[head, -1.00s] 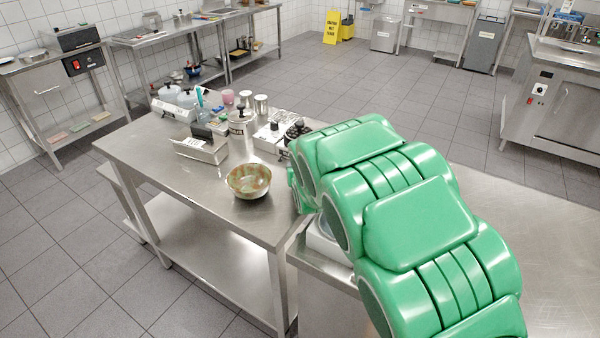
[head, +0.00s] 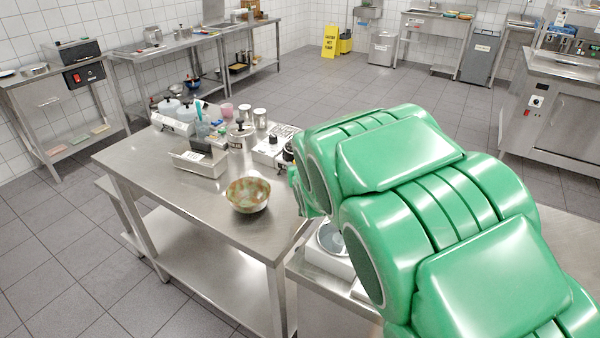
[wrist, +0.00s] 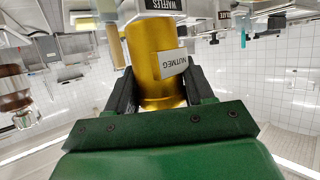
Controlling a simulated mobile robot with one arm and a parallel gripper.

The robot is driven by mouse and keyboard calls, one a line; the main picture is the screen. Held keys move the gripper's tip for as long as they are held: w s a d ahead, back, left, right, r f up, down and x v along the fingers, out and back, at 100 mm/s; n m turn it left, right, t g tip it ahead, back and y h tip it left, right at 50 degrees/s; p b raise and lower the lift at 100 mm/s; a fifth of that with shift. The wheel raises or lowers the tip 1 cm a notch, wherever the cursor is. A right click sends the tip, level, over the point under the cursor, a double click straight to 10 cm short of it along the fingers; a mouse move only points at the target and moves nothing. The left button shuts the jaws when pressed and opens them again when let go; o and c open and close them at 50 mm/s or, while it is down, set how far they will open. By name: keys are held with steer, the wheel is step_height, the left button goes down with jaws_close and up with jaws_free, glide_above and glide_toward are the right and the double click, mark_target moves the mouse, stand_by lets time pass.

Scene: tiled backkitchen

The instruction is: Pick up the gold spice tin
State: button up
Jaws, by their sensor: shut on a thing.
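The gold spice tin (wrist: 152,52) is in the wrist view, a shiny cylinder with a white label that reads NUTMEG. My gripper (wrist: 158,88) is shut on it, with one dark finger on each side. The wrist view is upside down, with the floor side at the top. In the head view my green arm hides the gripper and the tin. I cannot tell from there how high the tin is held.
A steel table (head: 130,165) carries a patterned bowl (head: 248,195), a label-fronted tray (head: 200,160), a lidded pot (head: 240,136) and several canisters. A scale-like device (head: 335,240) is beside my arm. Open tiled floor lies beyond the table.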

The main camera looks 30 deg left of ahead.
steer(key=v, duration=1.1)
steer(key=shift+w+r, duration=0.15)
steer(key=shift+r, duration=0.25)
